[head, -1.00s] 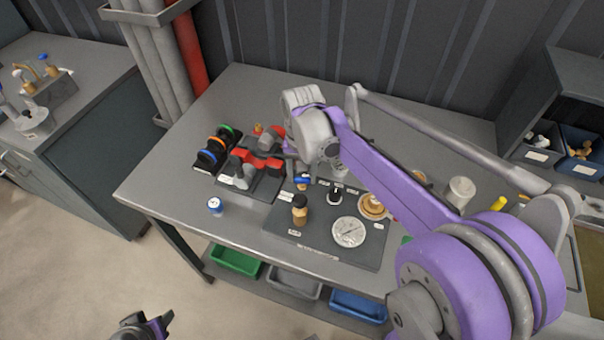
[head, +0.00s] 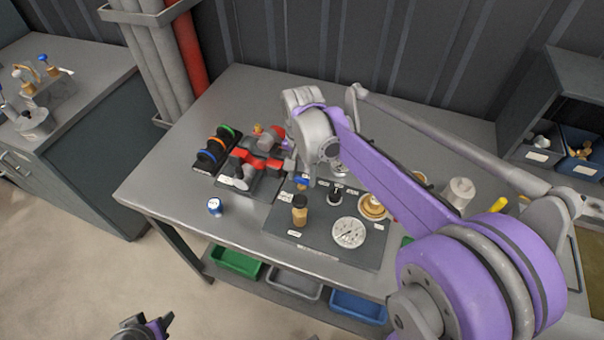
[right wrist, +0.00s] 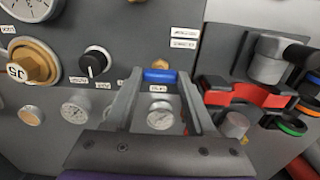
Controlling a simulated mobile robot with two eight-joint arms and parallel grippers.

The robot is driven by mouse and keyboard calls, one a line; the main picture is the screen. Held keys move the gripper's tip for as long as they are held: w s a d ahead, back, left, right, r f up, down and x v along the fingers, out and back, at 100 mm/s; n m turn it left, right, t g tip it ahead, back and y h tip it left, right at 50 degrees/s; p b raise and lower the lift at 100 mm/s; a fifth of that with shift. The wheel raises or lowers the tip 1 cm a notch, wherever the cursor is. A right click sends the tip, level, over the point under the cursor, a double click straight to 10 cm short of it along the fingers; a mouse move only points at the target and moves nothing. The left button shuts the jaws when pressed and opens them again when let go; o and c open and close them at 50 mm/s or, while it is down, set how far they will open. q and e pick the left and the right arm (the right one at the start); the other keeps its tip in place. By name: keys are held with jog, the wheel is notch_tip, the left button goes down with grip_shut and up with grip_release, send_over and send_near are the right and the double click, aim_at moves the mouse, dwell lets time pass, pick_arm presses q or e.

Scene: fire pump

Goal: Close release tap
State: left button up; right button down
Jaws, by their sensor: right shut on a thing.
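The release tap shows as a small blue handle (head: 301,181) near the back left of the dark panel on the table. In the right wrist view the blue handle (right wrist: 160,76) lies across between my two fingertips. My right gripper (right wrist: 158,80) is shut on this handle, one finger at each end. In the head view the right gripper (head: 304,177) reaches down to the handle, and my wrist partly hides it. My left gripper (head: 160,325) is at the bottom edge, away from the table, and its jaws are not clear.
On the panel stand a brass-coloured cylinder (head: 299,208), a dial gauge (head: 348,232), a black knob (head: 335,196) and a brass cap (head: 373,204).

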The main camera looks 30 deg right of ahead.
aim_at(302, 179)
jog(key=shift+c, duration=1.2)
grip_release()
pick_arm(q)
jog(key=shift+w+r+p, duration=0.15)
jog(key=shift+r+p, duration=0.2)
jog(key=shift+r, duration=0.1)
pick_arm(e)
notch_tip(302, 179, up, 11)
jog(key=shift+s+f, duration=0.1)
jog(key=shift+f, duration=0.05)
